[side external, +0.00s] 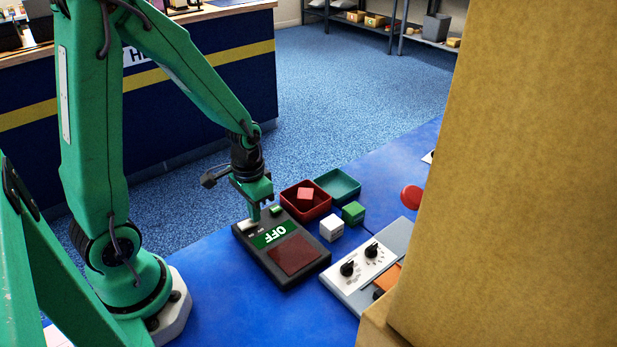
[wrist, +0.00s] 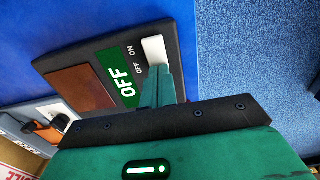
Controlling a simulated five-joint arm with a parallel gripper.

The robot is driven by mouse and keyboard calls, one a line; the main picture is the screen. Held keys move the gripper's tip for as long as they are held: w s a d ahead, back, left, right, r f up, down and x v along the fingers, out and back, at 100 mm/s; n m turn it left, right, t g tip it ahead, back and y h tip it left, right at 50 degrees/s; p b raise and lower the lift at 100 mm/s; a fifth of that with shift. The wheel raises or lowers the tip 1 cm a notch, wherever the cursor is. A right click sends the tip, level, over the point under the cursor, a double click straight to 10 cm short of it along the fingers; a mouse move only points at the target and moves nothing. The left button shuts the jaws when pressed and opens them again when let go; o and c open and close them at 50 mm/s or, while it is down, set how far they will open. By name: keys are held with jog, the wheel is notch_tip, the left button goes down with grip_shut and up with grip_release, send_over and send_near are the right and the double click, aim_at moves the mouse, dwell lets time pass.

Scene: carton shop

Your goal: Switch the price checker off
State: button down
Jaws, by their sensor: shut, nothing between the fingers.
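The price checker (side external: 290,250) is a dark, flat box lying on the blue table, with a brown-red panel and a green display that reads OFF. In the wrist view the price checker (wrist: 112,70) shows a white rocker switch (wrist: 154,49) beside the small labels OFF and ON. My gripper (side external: 254,217) is shut and empty, with its fingertips at the switch end of the box. In the wrist view my gripper (wrist: 160,75) has its tips right by the switch, close to its OFF-labelled side. I cannot tell whether they touch it.
A red tray (side external: 318,207) holding a pink block and a teal tray (side external: 340,186) stand behind. A white cube (side external: 331,229) and a green cube (side external: 353,212) lie beside the box. A panel with black knobs (side external: 362,258) is at right. A large cardboard carton (side external: 520,180) blocks the right side.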

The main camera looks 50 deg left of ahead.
jog(key=shift+r, duration=0.15)
notch_tip(320, 180, up, 7)
dwell(1.0)
dwell(0.4)
jog(key=s+d+r+t, duration=0.2)
jog(key=s+r, duration=0.1)
jog(key=r, duration=0.4)
jog(key=s+d+r+t, duration=0.3)
jog(key=r, duration=0.3)
jog(key=shift+s+r+t, duration=0.15)
jog(key=shift+r+t, duration=0.15)
jog(key=shift+r, duration=0.1)
jog(key=shift+d, duration=0.1)
dwell(0.7)
